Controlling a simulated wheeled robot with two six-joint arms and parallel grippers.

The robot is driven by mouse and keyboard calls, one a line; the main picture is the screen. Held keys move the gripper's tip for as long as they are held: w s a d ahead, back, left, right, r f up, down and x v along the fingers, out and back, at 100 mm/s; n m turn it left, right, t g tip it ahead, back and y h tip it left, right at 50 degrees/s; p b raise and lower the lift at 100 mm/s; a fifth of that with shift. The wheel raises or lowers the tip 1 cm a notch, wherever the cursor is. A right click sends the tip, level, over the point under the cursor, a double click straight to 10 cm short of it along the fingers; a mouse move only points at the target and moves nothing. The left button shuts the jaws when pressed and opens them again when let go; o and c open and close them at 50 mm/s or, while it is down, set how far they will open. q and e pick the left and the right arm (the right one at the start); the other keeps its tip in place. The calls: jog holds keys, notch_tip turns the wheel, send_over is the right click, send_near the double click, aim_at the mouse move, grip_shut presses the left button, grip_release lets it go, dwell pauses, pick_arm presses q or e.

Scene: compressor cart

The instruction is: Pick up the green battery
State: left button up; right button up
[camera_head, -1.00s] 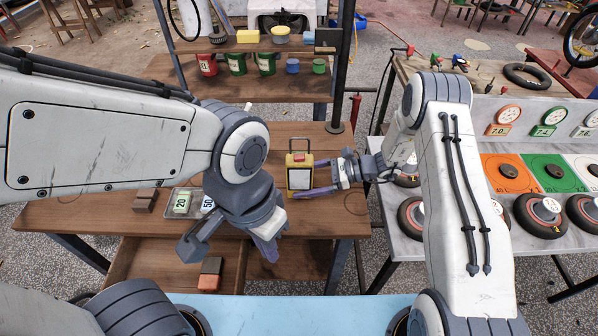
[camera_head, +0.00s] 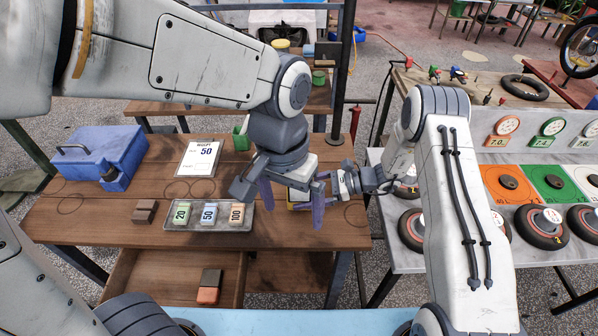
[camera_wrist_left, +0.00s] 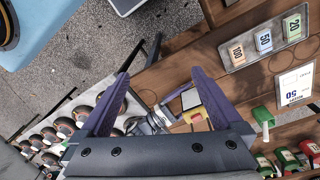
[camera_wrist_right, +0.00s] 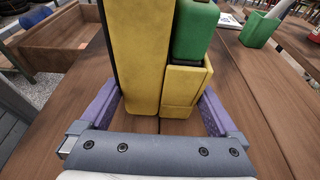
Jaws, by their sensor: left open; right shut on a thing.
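A small green block marked 20 (camera_head: 181,214) lies in a shallow tray on the wooden table, beside a blue 50 block (camera_head: 209,214) and an orange 100 block (camera_head: 237,214). It also shows in the left wrist view (camera_wrist_left: 293,26). My left gripper (camera_head: 292,207) is open and empty, right of the tray and above a yellow device (camera_wrist_left: 190,101). My right gripper (camera_wrist_right: 160,92) is shut on this yellow device, which stands on the table. A green block (camera_wrist_right: 195,32) sits in a yellow pocket at the device's side. The head view mostly hides the device behind my left gripper.
A sheet marked 50 (camera_head: 200,158) and a green cup (camera_head: 241,136) are behind the tray. A blue toolbox (camera_head: 100,157) is at the back left. A brown block (camera_head: 145,211) lies left of the tray. An open drawer (camera_head: 150,275) is below the tabletop.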

pick_arm(q)
jog(key=w+d+f+n, duration=0.1)
jog(key=w+n, duration=0.4)
jog(key=w, duration=1.8)
jog(key=shift+y, duration=0.4)
notch_tip(320, 180, down, 13)
jog(key=shift+s+d+r, duration=0.1)
jog(key=shift+r, duration=0.1)
grip_shut()
notch_tip(320, 180, up, 28)
pick_arm(e)
jog(key=o, duration=0.6)
jog(key=shift+c, duration=0.2)
